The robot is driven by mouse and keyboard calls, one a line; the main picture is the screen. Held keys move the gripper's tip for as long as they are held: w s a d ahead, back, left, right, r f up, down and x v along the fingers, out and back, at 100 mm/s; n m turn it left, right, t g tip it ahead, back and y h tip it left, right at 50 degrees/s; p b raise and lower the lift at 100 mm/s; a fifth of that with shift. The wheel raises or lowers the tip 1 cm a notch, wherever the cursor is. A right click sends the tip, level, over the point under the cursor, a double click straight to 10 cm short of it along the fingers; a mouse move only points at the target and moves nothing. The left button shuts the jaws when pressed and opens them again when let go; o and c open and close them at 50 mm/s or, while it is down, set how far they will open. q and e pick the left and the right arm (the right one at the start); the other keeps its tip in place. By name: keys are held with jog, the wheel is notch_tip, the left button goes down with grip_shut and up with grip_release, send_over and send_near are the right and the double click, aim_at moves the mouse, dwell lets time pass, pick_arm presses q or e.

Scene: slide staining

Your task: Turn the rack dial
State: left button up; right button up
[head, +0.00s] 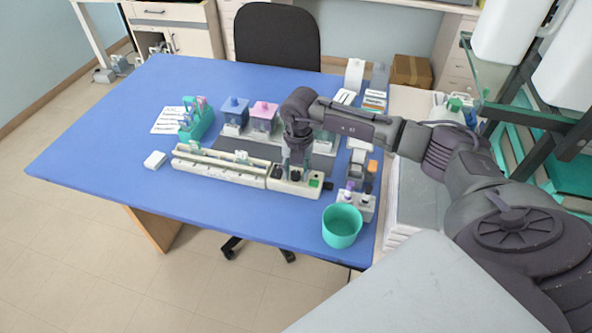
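The long white staining rack (219,169) lies across the middle of the blue table. Its control end (294,188) at the right carries dark round knobs and a green button (314,183). My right gripper (296,174) points down from above onto this end, with its fingertips at or just over a dark knob, which looks like the dial. The gripper covers most of the knob, so I cannot tell whether they touch or whether the fingers are open or shut. My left gripper is not in view.
Blue (235,111) and pink (264,116) lidded jars stand behind the rack. A green holder (197,121) with tools is at the left, near a small white block (154,160). A teal cup (342,226) stands at the front right edge. The table's left side is clear.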

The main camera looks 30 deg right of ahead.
grip_shut()
jog(key=n+b, duration=0.3)
jog(key=n, duration=0.1)
jog(key=shift+f+b, duration=0.1)
jog(key=shift+b, duration=0.3)
jog(key=n+b, duration=0.2)
jog(key=n, duration=0.1)
jog(key=shift+d, duration=0.1)
jog(key=shift+n+b, duration=0.85)
jog(key=shift+n, duration=0.55)
jog(key=shift+r, duration=0.2)
jog(key=shift+o, duration=0.4)
grip_release()
jog(key=shift+g, duration=0.3)
